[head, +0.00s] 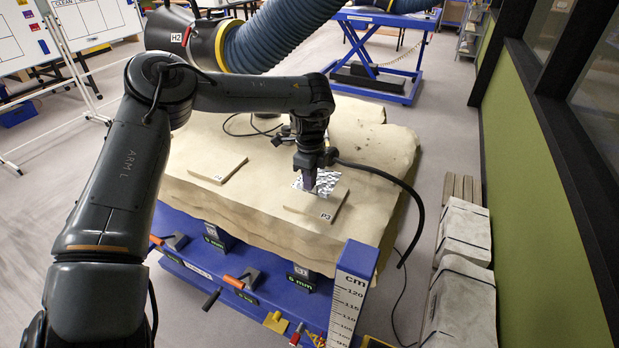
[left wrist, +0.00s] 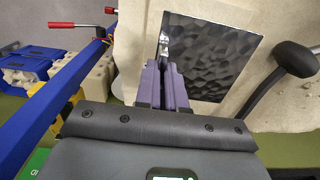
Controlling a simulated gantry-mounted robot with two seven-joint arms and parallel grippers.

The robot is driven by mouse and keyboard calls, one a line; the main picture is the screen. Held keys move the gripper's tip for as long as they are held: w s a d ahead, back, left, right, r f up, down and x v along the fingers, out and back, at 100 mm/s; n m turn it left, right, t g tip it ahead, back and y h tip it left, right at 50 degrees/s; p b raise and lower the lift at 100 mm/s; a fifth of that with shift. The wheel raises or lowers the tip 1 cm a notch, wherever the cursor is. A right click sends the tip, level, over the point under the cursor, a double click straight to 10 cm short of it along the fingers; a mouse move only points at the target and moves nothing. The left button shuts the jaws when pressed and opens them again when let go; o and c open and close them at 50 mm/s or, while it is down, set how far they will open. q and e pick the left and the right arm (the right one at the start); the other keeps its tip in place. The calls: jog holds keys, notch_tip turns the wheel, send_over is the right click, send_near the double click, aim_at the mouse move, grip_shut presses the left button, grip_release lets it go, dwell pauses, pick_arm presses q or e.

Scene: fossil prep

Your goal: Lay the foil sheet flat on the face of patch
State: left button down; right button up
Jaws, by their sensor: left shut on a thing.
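The foil sheet (head: 326,180) is silvery and crinkled. In the left wrist view the foil sheet (left wrist: 212,62) looks like a dark, dimpled square spread out to the right of my fingers. The patch (head: 322,207), a flat beige slab marked P3, lies on the big block in the head view. My left gripper (head: 309,186) points down over the rear part of this patch. In the left wrist view the purple fingers of my left gripper (left wrist: 164,66) are shut on the foil's left edge. Whether the foil touches the patch is unclear. My right gripper is not in view.
Another flat slab (head: 218,169) lies to the left on the pale block (head: 255,215). A black hose (head: 395,180) curves close to the right of the patch. A blue tray rail with tools (head: 240,285) and an upright cm scale (head: 351,293) stand in front.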

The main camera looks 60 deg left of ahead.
pick_arm(q)
notch_tip(320, 180, down, 4)
jog(key=shift+r+b, duration=0.1)
jog(key=shift+b, duration=0.95)
jog(key=shift+f+b, duration=1.05)
jog(key=shift+f, duration=0.2)
jog(key=shift+f, duration=0.15)
jog(key=c, duration=1.1)
grip_release()
jog(key=shift+c, duration=0.2)
